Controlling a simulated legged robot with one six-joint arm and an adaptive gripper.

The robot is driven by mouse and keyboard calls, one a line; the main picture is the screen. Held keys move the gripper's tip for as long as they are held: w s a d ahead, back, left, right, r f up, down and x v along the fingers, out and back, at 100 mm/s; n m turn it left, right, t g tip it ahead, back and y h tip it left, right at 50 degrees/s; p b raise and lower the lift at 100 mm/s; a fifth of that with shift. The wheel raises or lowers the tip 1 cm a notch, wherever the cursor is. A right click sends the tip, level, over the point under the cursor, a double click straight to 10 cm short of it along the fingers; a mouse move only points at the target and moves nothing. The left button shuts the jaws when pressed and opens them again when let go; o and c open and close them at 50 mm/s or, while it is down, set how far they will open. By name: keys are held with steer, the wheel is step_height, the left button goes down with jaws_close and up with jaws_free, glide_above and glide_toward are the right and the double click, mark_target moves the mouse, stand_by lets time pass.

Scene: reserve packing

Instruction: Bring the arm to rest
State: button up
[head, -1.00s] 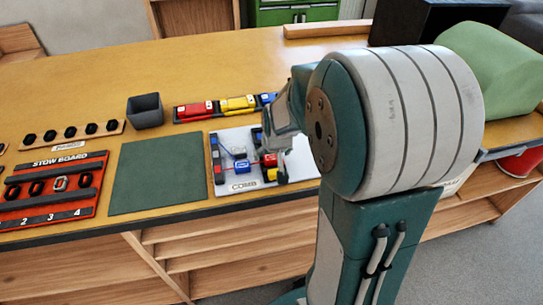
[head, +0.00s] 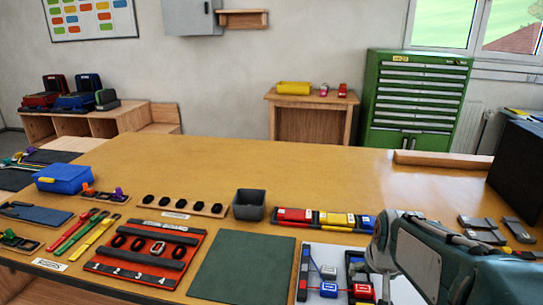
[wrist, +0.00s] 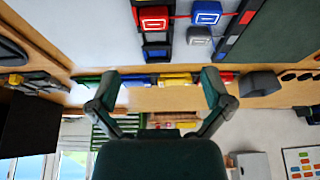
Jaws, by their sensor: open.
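My gripper (wrist: 158,88) is open, with its two dark green fingers wide apart and nothing held between them in the wrist view. In the head view my arm (head: 430,255) fills the lower right corner, in front of the right part of the white comb board (head: 348,258). The wrist view looks across the table upside down. Blue and red pieces (wrist: 206,12) of the board show at its top.
A tray of red, yellow and blue blocks (head: 318,217) lies behind the board. A grey bin (head: 249,204), a green mat (head: 243,268) and the red stow board (head: 150,255) are to the left. A black box (head: 518,170) stands at the right. The table's far middle is clear.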

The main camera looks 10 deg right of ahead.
steer(key=s+a+r+n+t+y, duration=0.1)
steer(key=s+a+r+n, duration=0.2)
steer(key=s+a, duration=0.7)
steer(key=s+r, duration=0.1)
steer(key=s, duration=0.3)
steer(key=shift+a+r, duration=0.2)
